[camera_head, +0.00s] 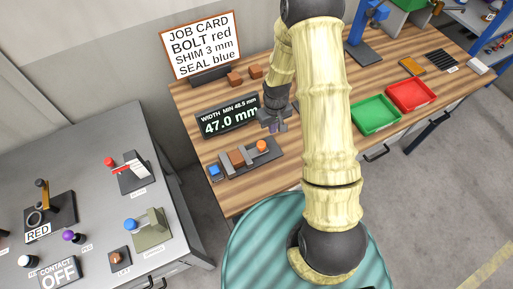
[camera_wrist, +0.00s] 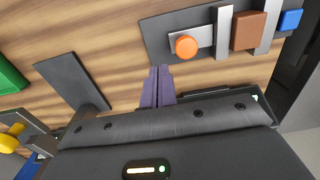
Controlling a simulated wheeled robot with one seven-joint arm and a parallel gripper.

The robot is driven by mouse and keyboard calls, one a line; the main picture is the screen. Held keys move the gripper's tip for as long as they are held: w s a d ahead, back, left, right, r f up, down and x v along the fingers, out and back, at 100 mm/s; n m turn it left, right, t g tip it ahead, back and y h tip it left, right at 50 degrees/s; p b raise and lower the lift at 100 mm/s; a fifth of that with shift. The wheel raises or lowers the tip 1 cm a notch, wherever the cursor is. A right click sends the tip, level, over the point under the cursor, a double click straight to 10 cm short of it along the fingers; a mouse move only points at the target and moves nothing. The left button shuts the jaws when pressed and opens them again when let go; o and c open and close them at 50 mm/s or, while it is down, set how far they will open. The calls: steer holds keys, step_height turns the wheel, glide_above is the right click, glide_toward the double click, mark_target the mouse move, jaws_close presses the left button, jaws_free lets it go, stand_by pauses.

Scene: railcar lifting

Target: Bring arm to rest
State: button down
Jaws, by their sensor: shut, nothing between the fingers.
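My gripper (camera_head: 273,124) is above the wooden workbench (camera_head: 240,198), near the right end of the width display. In the wrist view my gripper's purple fingers (camera_wrist: 156,87) are together with nothing between them. My arm bends over the bench from the round teal base at the bottom of the head view. A dark fixture (camera_head: 225,172) with an orange knob (camera_head: 261,145), a brown block (camera_head: 237,157) and a blue block (camera_head: 214,171) lies in front of the display. The fixture (camera_wrist: 210,52) also shows in the wrist view, apart from the fingers.
The width display (camera_head: 228,117) reads 47.0 mm. A job card (camera_head: 202,45) stands behind it. Green (camera_head: 375,113) and red (camera_head: 410,95) trays sit on the right of the bench. A grey table (camera_head: 95,180) with switches and levers stands at left. A blue press (camera_head: 369,30) stands at the back.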

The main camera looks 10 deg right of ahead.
steer(key=shift+r, duration=0.25)
stand_by(0.4)
steer(key=s+r+m+t+b, duration=0.2)
steer(key=s+r+b, duration=0.6)
steer(key=s+r, duration=0.4)
steer(key=shift+s+d+r+m+t+b, duration=0.4)
steer(key=shift+s+m, duration=0.4)
steer(key=shift+s, duration=0.25)
